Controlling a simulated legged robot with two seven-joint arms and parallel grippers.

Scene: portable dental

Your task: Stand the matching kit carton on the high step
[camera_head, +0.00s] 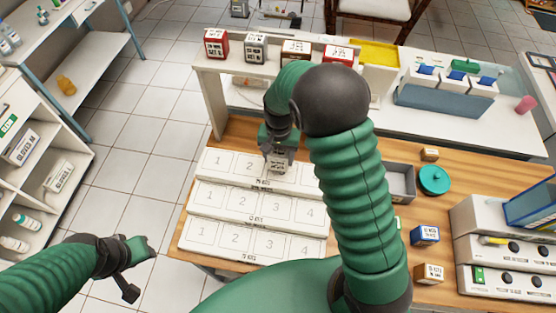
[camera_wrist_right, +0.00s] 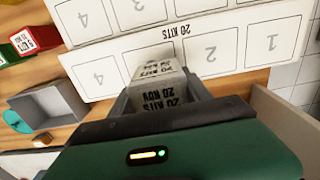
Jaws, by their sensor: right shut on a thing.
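My right gripper (camera_head: 278,152) is shut on a pale kit carton (camera_head: 277,162), held over the back row of the white stepped rack (camera_head: 190,230). In the right wrist view the carton (camera_wrist_right: 158,72) sits between the fingers and reads "20 KITS" and "20 NOV". It covers slot 3 of the high step (camera_wrist_right: 240,52), whose edge label reads "20 KITS". Slots 1, 2 and 4 there look empty. Whether the carton touches the step cannot be told. My left gripper (camera_head: 130,285) hangs at lower left, away from the rack; its fingers are unclear.
A grey tray (camera_head: 399,182) and teal lid (camera_head: 434,180) are nearby. A raised shelf (camera_head: 262,72) with several cartons stands behind.

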